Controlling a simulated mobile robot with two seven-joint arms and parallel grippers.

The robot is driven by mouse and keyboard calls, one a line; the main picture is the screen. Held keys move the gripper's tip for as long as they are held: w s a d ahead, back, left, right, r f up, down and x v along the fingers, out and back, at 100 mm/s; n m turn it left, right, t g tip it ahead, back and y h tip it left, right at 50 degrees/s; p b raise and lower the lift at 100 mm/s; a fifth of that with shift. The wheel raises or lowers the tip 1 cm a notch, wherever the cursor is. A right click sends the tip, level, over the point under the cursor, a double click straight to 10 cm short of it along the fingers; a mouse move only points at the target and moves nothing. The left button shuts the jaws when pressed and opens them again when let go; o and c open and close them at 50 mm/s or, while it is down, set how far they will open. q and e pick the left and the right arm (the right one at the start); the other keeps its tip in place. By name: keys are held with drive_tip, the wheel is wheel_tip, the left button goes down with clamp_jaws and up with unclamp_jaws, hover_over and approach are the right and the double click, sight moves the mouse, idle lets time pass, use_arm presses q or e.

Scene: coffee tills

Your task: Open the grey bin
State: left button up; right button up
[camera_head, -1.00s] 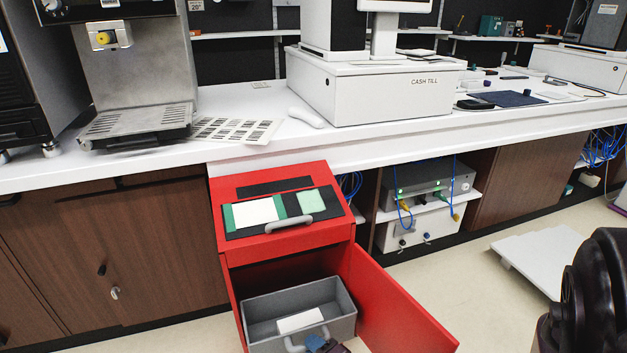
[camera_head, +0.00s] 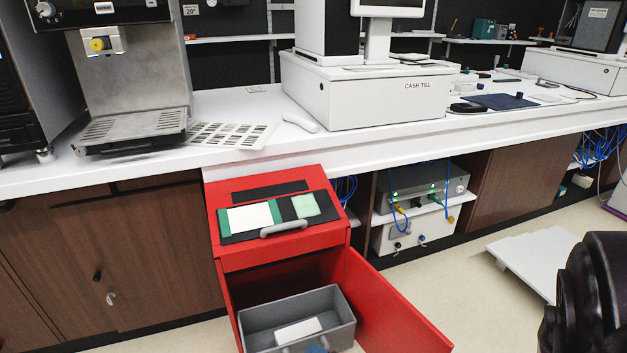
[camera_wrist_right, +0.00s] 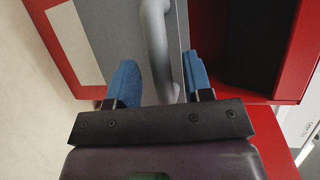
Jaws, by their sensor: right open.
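The bin's front is cut off by the bottom edge of the head view. In the right wrist view, its grey front (camera_wrist_right: 105,35) and its bar handle (camera_wrist_right: 158,45) fill the middle. My right gripper (camera_wrist_right: 161,80) is open, its blue fingertips on either side of the handle, which is nearer the right fingertip. Only a bit of blue fingertip (camera_head: 317,350) shows in the head view. My left gripper is out of view.
The red cabinet (camera_head: 240,259) has a sloped top with its own grey handle (camera_head: 284,229), and its open door (camera_head: 385,310) juts out to the right. The white counter (camera_head: 240,110) overhangs behind. A white slab (camera_head: 540,255) lies on the floor at right.

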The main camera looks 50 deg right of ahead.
use_arm(q)
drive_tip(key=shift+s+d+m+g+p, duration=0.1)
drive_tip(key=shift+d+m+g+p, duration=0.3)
drive_tip(key=shift+p, duration=0.55)
use_arm(e)
drive_tip(key=v, duration=1)
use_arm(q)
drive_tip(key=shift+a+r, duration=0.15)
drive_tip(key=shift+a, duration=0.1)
use_arm(e)
drive_tip(key=shift+d+r, duration=0.1)
